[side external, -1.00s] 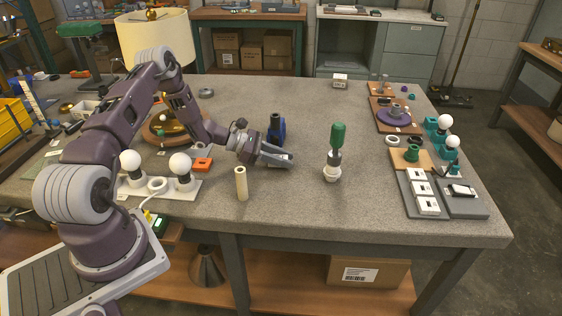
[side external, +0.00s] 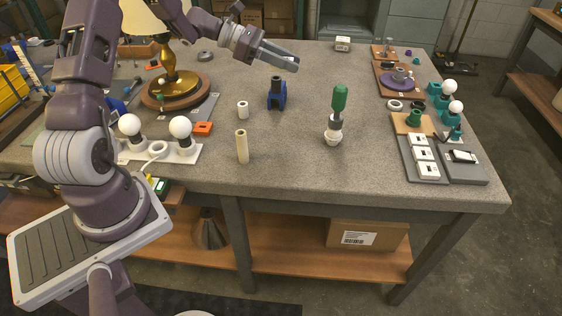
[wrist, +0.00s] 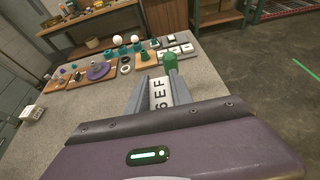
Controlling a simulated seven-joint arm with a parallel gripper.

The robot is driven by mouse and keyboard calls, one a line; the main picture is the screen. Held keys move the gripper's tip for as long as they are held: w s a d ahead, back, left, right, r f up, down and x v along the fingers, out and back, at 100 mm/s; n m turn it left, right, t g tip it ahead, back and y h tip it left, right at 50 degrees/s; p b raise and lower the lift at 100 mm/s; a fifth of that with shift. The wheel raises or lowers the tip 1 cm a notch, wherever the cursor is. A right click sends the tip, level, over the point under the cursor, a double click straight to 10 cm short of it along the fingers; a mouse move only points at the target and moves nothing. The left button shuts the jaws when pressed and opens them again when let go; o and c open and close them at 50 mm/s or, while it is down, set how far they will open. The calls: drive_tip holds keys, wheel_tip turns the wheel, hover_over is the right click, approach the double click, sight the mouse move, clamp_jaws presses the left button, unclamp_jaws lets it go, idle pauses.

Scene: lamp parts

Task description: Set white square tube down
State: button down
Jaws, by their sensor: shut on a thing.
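My gripper (side external: 290,59) is raised above the far middle of the bench, with its fingers pointing right. In the wrist view my gripper (wrist: 159,78) is shut on a white flat-faced piece (wrist: 160,93) with black lettering, taken as the white square tube. The fingers hide most of it in the side view, so its full shape cannot be told. It is held clear of the bench (side external: 300,125).
A small white box (side external: 342,44) sits at the back edge. The bench right of the blue holder is largely clear.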

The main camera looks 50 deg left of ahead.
drive_tip(key=s+d+f+m+g+h, duration=0.2)
drive_tip(key=s+d+f+m+g, duration=0.1)
drive_tip(key=s+d+m+g, duration=0.25)
drive_tip(key=s+d+f+m+g+h, duration=0.2)
drive_tip(key=s+d+f+m+g, duration=0.1)
drive_tip(key=d+m+g, duration=0.4)
drive_tip(key=s+d+f+m+g+y, duration=0.1)
drive_tip(key=s+f+m+g+y, duration=0.1)
drive_tip(key=s+m+g+y, duration=0.35)
drive_tip(key=s+d+f+m+g+y, duration=0.1)
drive_tip(key=s+f+m+g+y, duration=0.2)
drive_tip(key=s+m+g+y, duration=0.3)
drive_tip(key=s+a+r+m+t+y, duration=0.15)
drive_tip(key=a+m+t+y, duration=0.3)
drive_tip(key=m+y, duration=0.55)
wheel_tip(320, 180, up, 10)
drive_tip(key=m+t+y, duration=0.5)
drive_tip(key=m+t, duration=1)
drive_tip(key=t, duration=0.1)
hover_over(279, 160)
drive_tip(key=shift+g, duration=0.35)
wheel_tip(279, 160, down, 21)
drive_tip(key=shift+f, duration=0.1)
